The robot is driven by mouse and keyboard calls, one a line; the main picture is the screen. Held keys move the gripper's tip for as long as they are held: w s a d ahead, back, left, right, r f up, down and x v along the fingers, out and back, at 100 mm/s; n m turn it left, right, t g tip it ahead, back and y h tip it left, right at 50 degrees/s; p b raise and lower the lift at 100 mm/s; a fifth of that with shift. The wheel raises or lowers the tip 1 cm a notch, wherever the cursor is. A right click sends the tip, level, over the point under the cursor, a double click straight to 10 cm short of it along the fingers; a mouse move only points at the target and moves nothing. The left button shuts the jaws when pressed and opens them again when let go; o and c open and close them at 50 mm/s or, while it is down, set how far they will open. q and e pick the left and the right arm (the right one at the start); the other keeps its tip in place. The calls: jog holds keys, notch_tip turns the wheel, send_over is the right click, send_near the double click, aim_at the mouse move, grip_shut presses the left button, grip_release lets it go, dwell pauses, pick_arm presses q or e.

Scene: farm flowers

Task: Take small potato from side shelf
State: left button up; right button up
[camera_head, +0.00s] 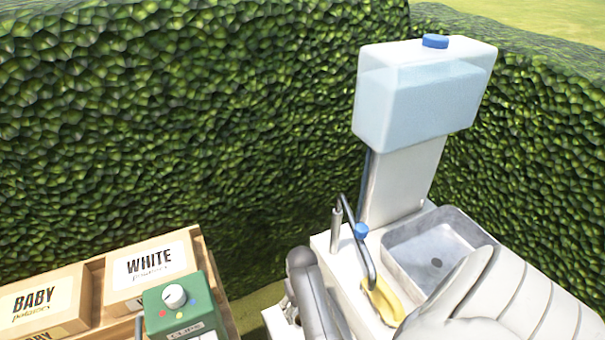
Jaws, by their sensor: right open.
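I cannot make out a small potato for certain in this view. A yellow, rounded object (383,301) lies on the white side surface (345,268) left of the sink, under the tap; I cannot tell what it is, and my arm is close in front of its lower right side. My right gripper (306,287) shows in part as grey fingers at the bottom centre, left of the yellow object. It is open, and I see nothing between its fingers. My left gripper is out of view.
A metal sink (432,250) and a tap (350,222) stand under a water tank (425,95). A hedge (190,120) closes off the back.

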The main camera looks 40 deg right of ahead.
jog(key=f, duration=0.5)
jog(key=shift+s, duration=0.2)
jog(key=c, duration=1.1)
